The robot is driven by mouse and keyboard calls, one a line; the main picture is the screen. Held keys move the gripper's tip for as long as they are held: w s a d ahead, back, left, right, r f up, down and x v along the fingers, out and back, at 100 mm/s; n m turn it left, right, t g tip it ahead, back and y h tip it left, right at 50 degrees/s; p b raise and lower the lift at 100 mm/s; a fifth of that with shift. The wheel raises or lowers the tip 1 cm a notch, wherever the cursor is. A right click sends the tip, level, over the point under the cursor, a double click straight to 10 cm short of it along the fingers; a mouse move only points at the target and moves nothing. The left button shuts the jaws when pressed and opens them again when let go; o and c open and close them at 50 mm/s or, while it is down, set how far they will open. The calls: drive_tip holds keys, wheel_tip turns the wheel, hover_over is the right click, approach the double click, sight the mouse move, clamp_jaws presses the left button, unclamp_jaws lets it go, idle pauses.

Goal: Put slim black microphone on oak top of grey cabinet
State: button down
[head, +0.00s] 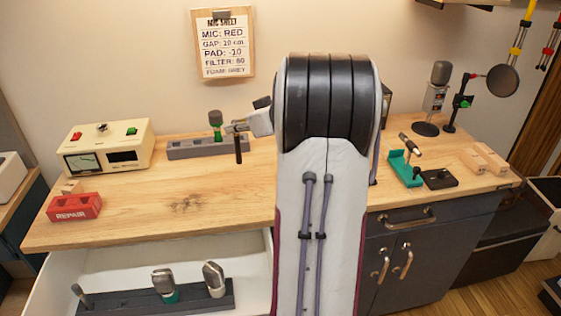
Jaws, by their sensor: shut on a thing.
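The slim black microphone (238,150) is upright in the head view, left of my arm. My gripper (236,128) is shut on its upper part. The microphone is at the right end of a grey slotted rack (180,151). I cannot tell whether its lower end touches the oak top. The oak top (250,205) spans the grey cabinet (450,240), whose doors show at lower right. My arm hides the middle of the top and part of the gripper.
A green-banded microphone (215,121) stands in the rack. A cream meter box (105,148) and red REPAIR block (74,207) are at left. An open drawer (110,263) holds several microphones. A teal stand (405,170) and wooden blocks (490,158) are at right.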

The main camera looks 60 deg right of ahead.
hover_over(239, 163)
drive_tip(key=shift+w+d+f, duration=0.15)
drive_tip(key=shift+d+f, duration=0.05)
drive_tip(key=shift+f, duration=1.35)
drive_tip(key=shift+w+d+f, duration=0.1)
drive_tip(key=shift+d+f, duration=0.05)
drive_tip(key=shift+f, duration=1.4)
drive_tip(key=shift+f, duration=2)
drive_tip(key=c, duration=2)
unclamp_jaws()
drive_tip(key=v, duration=1.2)
